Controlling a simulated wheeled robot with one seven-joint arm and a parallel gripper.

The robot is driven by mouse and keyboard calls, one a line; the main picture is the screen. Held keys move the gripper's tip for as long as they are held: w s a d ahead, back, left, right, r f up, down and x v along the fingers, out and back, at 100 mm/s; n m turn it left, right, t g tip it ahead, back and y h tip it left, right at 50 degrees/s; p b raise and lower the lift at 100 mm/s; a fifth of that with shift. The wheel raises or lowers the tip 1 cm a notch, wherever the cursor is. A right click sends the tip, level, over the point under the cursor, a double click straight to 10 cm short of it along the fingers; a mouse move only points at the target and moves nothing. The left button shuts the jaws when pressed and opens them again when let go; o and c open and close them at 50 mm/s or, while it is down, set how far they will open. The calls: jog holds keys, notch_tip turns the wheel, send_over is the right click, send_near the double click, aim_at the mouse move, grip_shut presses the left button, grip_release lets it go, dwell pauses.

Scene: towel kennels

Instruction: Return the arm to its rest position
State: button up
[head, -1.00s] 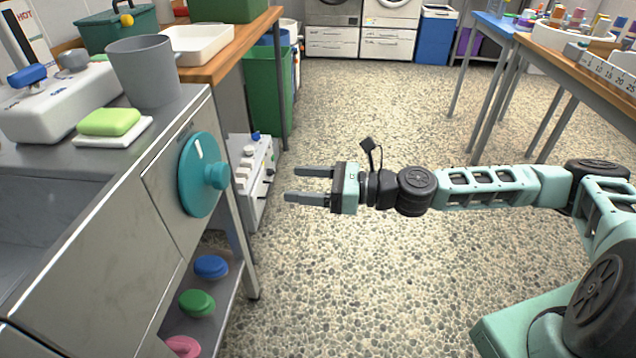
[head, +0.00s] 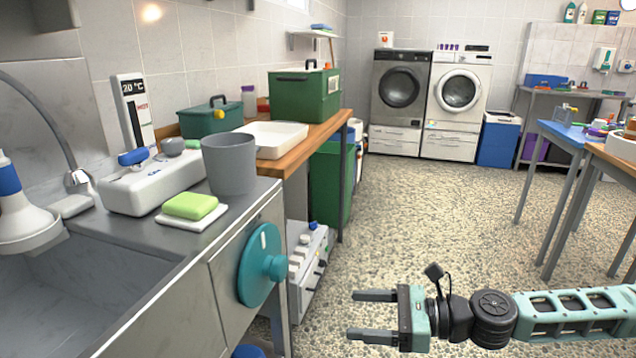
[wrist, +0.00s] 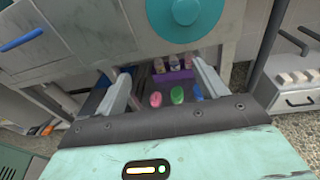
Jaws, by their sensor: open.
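My gripper (head: 372,315) is open and empty at the bottom right of the head view, held out over the pebbled floor. Its two fingers point left toward the sink counter, apart from the round teal knob (head: 263,265) on the counter's front. In the wrist view the two open fingers (wrist: 165,92) show with nothing between them. Beyond them, several coloured round things (wrist: 177,95) lie on the low shelf under the counter. The teal knob also shows at the top of the wrist view (wrist: 187,10).
The steel sink counter (head: 150,235) on the left holds a grey cup (head: 230,163), a green sponge (head: 190,205) and a white control box (head: 150,182). Tables (head: 560,140) stand at right. Two washing machines (head: 457,95) stand at the back. The floor between is clear.

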jog(key=s+d+f+n+g+h, duration=0.2)
jog(key=s+f+n+g+h, duration=0.15)
jog(key=s+n+h, duration=0.4)
jog(key=s+d+f+n+g+h, duration=0.1)
jog(key=s+f+n+g+h, duration=0.1)
jog(key=s+n+g+h, duration=0.55)
jog(key=s+r+n+t+p, duration=0.2)
jog(key=r+n+p, duration=0.5)
jog(key=r, duration=1)
jog(key=s+r+n+t+p, duration=0.3)
jog(key=r+n+t+p, duration=0.2)
jog(key=r+p, duration=0.7)
notch_tip(320, 180, up, 6)
jog(key=shift+s+d+f+n+h, duration=0.15)
jog(key=shift+d+n+h, duration=0.25)
jog(key=shift+n, duration=0.5)
